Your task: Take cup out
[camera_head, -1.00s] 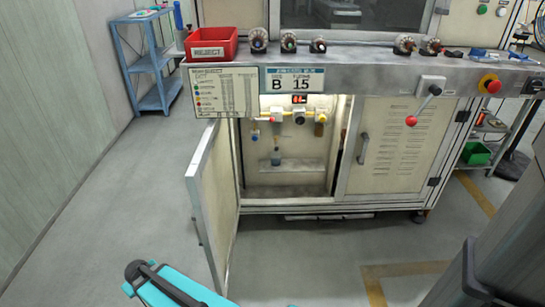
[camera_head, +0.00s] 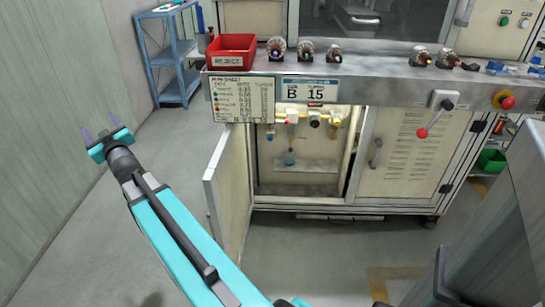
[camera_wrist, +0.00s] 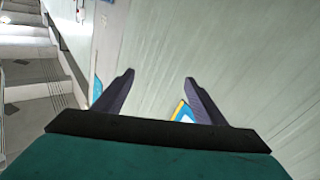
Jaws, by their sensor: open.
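A small bluish cup (camera_head: 290,158) stands on a ledge inside the open lower cabinet (camera_head: 309,178) of the machine, below a row of valves. The cabinet's left door (camera_head: 229,190) stands swung open toward me. My gripper (camera_head: 102,132) is raised at the left, well apart from the cabinet, with its two fingers apart and nothing between them. In the wrist view my gripper (camera_wrist: 158,90) also shows open and empty, facing a pale wall. The cup is not in the wrist view.
A red REJECT bin (camera_head: 232,54) and several armatures sit on the bench top above the cabinet. A blue shelf (camera_head: 172,58) stands behind at the left. The floor before the cabinet is clear.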

